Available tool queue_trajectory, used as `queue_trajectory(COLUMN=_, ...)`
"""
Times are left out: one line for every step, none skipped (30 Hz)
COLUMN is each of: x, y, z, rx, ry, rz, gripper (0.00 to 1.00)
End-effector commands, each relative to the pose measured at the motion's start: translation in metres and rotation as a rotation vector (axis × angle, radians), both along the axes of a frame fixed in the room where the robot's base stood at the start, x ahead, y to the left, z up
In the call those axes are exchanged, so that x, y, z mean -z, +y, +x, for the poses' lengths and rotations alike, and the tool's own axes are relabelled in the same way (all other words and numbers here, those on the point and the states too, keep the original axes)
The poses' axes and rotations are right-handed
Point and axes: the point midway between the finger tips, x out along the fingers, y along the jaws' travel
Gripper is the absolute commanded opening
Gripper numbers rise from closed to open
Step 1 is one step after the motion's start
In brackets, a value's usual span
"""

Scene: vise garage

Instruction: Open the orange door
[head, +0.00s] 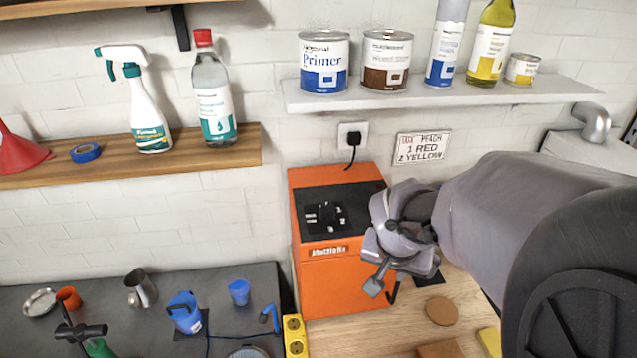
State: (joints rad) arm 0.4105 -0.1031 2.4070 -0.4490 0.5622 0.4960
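An orange box-shaped machine (334,285) stands against the wall on the light wooden worktop. It has a black top panel and a label on its upper front. My gripper (384,282) is at the right side of its front, pointing down, and covers part of it. A grey finger overlaps the orange front. A thin dark hooked piece shows just below the gripper; I cannot tell if it is a door handle or if the gripper touches it. The door's outline is not clear, and I see no open gap. Whether the fingers are open or shut is unclear.
A white shelf (440,97) with cans and bottles hangs above the machine. A wooden shelf (215,158) is at left. A dark mat (215,280) with blue items lies at lower left, beside a yellow power strip (295,335). A round cork coaster (441,311) lies right.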

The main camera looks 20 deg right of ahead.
Motion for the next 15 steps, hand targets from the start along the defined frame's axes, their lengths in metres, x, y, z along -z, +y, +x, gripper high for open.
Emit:
queue_trajectory(x=-0.005, y=-0.009, z=0.000, rx=0.017, ry=0.011, rz=-0.003, gripper=0.20)
queue_trajectory(x=-0.001, y=-0.013, z=0.001, rx=0.020, ry=0.014, rz=-0.006, gripper=0.20)
queue_trajectory(x=0.005, y=-0.016, z=0.002, rx=0.025, ry=0.014, rz=-0.008, gripper=0.20)
queue_trajectory(x=0.011, y=-0.018, z=0.003, rx=0.027, ry=0.016, rz=-0.008, gripper=0.20)
queue_trajectory(x=0.017, y=-0.019, z=0.004, rx=0.025, ry=0.015, rz=-0.008, gripper=0.20)
queue_trajectory(x=0.027, y=-0.021, z=0.006, rx=0.025, ry=0.016, rz=-0.007, gripper=0.20)
queue_trajectory(x=0.036, y=-0.023, z=0.008, rx=0.024, ry=0.017, rz=-0.007, gripper=0.20)
queue_trajectory(x=0.045, y=-0.025, z=0.010, rx=0.024, ry=0.018, rz=-0.006, gripper=0.20)
queue_trajectory(x=0.057, y=-0.029, z=0.013, rx=0.024, ry=0.018, rz=-0.006, gripper=0.20)
queue_trajectory(x=0.065, y=-0.031, z=0.015, rx=0.024, ry=0.017, rz=-0.005, gripper=0.20)
queue_trajectory(x=0.073, y=-0.034, z=0.017, rx=0.024, ry=0.018, rz=-0.006, gripper=0.20)
queue_trajectory(x=0.083, y=-0.037, z=0.020, rx=0.024, ry=0.017, rz=-0.005, gripper=0.20)
queue_trajectory(x=0.090, y=-0.039, z=0.022, rx=0.023, ry=0.017, rz=-0.006, gripper=0.20)
queue_trajectory(x=0.096, y=-0.041, z=0.024, rx=0.023, ry=0.016, rz=-0.006, gripper=0.20)
queue_trajectory(x=0.104, y=-0.044, z=0.027, rx=0.023, ry=0.015, rz=-0.006, gripper=0.20)
